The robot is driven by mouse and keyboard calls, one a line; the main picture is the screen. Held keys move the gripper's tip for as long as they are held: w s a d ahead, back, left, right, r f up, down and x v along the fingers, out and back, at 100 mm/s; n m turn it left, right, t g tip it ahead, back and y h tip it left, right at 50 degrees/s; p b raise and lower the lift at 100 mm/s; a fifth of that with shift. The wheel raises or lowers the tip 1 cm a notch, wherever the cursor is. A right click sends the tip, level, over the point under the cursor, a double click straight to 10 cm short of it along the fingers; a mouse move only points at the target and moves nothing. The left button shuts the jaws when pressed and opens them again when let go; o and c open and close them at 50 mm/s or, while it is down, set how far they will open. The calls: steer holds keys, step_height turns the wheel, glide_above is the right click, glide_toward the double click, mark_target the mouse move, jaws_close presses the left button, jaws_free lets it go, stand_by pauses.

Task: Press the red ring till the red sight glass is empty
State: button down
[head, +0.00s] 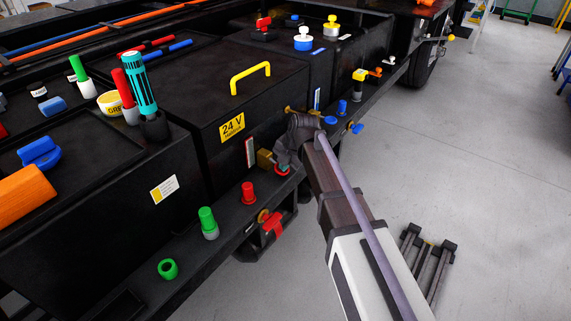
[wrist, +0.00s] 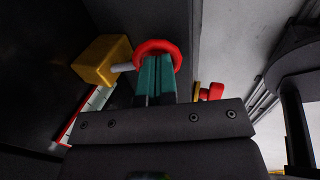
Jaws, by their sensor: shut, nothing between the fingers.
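The red ring (wrist: 170,46) sits at the end of a pale stem from a brass block (wrist: 100,59). In the head view the ring (head: 281,173) shows partly below my wrist. My gripper (wrist: 157,62) is shut, with its teal fingers together and empty. The fingertips overlap the ring in the wrist view; I cannot tell whether they touch it. The sight glass (wrist: 88,112), a pale strip with red along its edge, is partly hidden by my gripper. It also shows on the black box wall in the head view (head: 250,152). Its level is too small to read.
The black box with the yellow handle (head: 250,77) rises beside my gripper. On the ledge below stand a red-capped post (head: 248,193), a green-capped post (head: 207,222) and a blue knob (head: 342,107). A red valve handle (head: 273,225) hangs under the ledge. Open floor lies to the right.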

steer(key=shift+r+p, duration=0.8)
steer(key=shift+r, duration=0.2)
steer(key=w+a+r+p+v, duration=0.1)
steer(key=a+p+v, duration=0.1)
steer(key=p+v, duration=1.1)
steer(key=shift+w+p, duration=0.2)
steer(key=shift+p, duration=0.25)
steer(key=shift+d+r, duration=0.1)
